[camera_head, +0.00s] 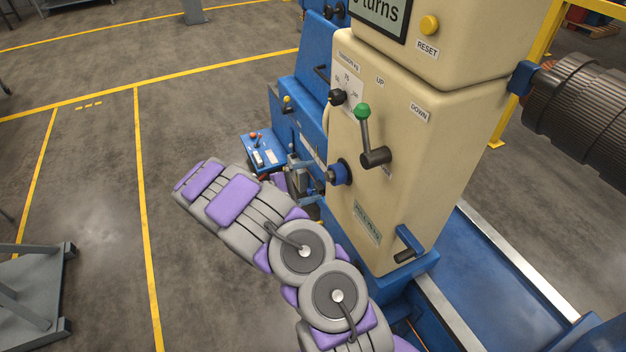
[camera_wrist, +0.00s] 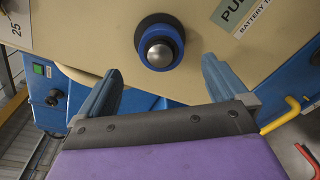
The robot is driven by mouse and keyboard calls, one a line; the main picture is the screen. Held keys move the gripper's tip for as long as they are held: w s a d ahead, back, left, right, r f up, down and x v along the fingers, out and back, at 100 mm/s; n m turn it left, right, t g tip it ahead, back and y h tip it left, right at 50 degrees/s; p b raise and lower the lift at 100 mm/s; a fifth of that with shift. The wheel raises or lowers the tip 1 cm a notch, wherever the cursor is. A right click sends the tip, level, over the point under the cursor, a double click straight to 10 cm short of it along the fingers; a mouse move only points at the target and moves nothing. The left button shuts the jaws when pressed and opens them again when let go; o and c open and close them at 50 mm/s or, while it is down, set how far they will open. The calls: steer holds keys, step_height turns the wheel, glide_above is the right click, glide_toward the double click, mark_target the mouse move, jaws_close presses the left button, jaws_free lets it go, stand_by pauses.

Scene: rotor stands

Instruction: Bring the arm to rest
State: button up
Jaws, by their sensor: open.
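My gripper (camera_wrist: 161,72) shows in the wrist view with its two blue-grey fingers spread apart and nothing between them. A round knob with a blue collar and a shiny metal end (camera_wrist: 160,48) is on the cream panel just beyond the fingertips; the fingers look apart from it. In the head view the blue-collared knob (camera_head: 340,172) sticks out of the cream machine housing (camera_head: 400,180). My grey and purple arm is folded at the lower middle, left of the housing, and its far end is partly hidden near the knob.
A green-tipped lever (camera_head: 363,118) and a blue crank handle (camera_head: 407,245) stick out of the housing. A blue control box (camera_head: 262,152) stands close behind my arm. A dark ribbed cylinder (camera_head: 585,105) is at the right. Open floor (camera_head: 95,190) lies to the left.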

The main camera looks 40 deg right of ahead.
steer(key=shift+v, duration=0.75)
steer(key=shift+r, duration=0.1)
steer(key=s+a+r+m+g+y, duration=0.35)
steer(key=s+r+m+y, duration=0.2)
steer(key=s+r, duration=0.9)
steer(key=s+a+t+y, duration=0.6)
steer(key=s+a+y, duration=0.5)
steer(key=s+a, duration=0.9)
steer(key=a, duration=0.3)
steer(key=shift+a+r, duration=0.2)
steer(key=shift+r, duration=0.15)
